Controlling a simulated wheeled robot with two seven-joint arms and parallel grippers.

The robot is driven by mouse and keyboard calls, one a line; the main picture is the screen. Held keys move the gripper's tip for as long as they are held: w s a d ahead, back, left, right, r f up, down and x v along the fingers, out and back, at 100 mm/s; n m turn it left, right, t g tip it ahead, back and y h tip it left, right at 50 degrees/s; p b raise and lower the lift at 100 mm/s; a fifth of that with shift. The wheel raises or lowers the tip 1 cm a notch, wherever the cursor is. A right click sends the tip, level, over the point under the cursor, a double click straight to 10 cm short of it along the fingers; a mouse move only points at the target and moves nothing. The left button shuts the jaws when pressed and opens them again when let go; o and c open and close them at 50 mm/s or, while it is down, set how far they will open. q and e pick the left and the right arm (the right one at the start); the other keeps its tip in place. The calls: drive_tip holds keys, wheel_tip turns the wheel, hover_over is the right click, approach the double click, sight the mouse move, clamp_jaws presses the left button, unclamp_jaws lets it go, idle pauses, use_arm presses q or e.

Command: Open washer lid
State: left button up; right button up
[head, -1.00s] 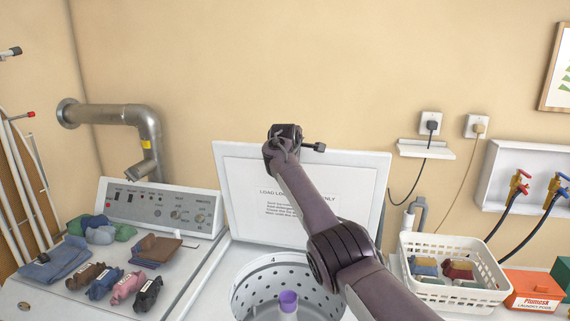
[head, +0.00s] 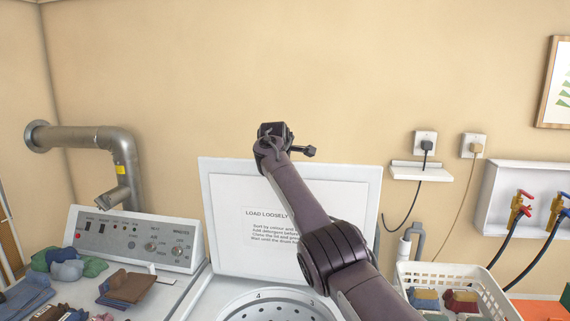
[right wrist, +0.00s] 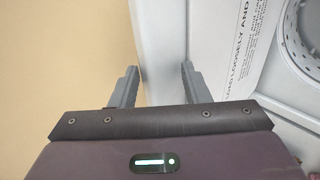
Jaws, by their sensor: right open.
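The white washer lid (head: 225,215) stands raised, nearly upright, behind the drum opening, with a printed label on its inner face. The drum rim (head: 250,304) shows at the bottom of the head view. My right arm reaches across the front of the lid, and its gripper (head: 272,138) is at the lid's top edge, partly hidden by the wrist. In the right wrist view the gripper (right wrist: 157,85) is open and empty, its fingers apart near the lid's edge (right wrist: 165,50). I cannot tell whether a finger touches the lid. My left gripper is not in view.
A control panel (head: 135,238) and folded clothes (head: 125,287) are at the left, below a metal duct (head: 90,138). A white basket (head: 412,272) with small items is at the right. Wall sockets with cords and a box with taps (head: 495,195) are on the wall behind.

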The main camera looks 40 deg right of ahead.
drive_tip(key=shift+w+d+f, duration=0.15)
drive_tip(key=shift+w+f, duration=0.05)
drive_tip(key=shift+f, duration=0.4)
drive_tip(key=b+v, duration=0.5)
drive_tip(key=v, duration=0.3)
drive_tip(key=shift+w+r, duration=0.1)
drive_tip(key=shift+r, duration=0.05)
